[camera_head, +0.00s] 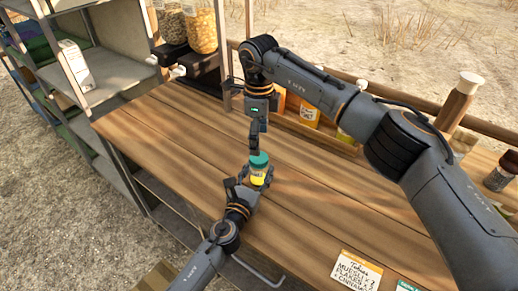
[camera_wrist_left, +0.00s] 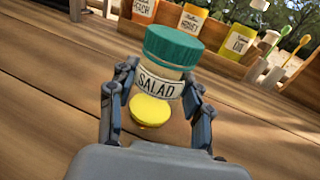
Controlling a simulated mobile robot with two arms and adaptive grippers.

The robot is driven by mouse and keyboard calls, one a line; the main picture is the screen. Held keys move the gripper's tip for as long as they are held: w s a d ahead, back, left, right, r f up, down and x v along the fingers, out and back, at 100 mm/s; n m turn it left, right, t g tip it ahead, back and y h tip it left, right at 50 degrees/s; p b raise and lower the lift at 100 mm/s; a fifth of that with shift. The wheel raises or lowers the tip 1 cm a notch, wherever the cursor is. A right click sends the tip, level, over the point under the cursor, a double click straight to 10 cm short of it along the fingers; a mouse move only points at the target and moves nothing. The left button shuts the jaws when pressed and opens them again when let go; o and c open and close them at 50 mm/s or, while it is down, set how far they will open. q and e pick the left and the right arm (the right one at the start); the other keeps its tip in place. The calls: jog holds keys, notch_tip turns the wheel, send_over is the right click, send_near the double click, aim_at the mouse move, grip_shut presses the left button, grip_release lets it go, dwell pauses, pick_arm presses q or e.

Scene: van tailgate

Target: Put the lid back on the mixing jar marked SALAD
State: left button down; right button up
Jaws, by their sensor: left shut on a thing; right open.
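The SALAD jar (camera_wrist_left: 160,85) stands upright between the fingers of my left gripper (camera_head: 256,183), which is shut on it. It has a pale label and a round yellow patch low on its front. The green lid (camera_wrist_left: 173,46) sits on top of the jar; I cannot tell whether it is screwed tight. In the head view the lid (camera_head: 258,159) is just below my right gripper (camera_head: 259,146). The right gripper is open, pointing down; any gap to the lid is too small to tell.
The wooden tabletop (camera_head: 185,140) is clear around the jar. A rack along the back holds bottles, including a honey one (camera_wrist_left: 190,22), and a tall brown bottle (camera_head: 457,100). An order card (camera_head: 355,271) lies at the front edge. Grey shelving (camera_head: 115,75) stands left.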

notch_tip(320, 180, up, 6)
jog(key=shift+f, duration=0.1)
pick_arm(q)
jog(key=c, duration=0.5)
grip_release()
jog(key=v, duration=1.2)
jog(key=shift+r, duration=0.1)
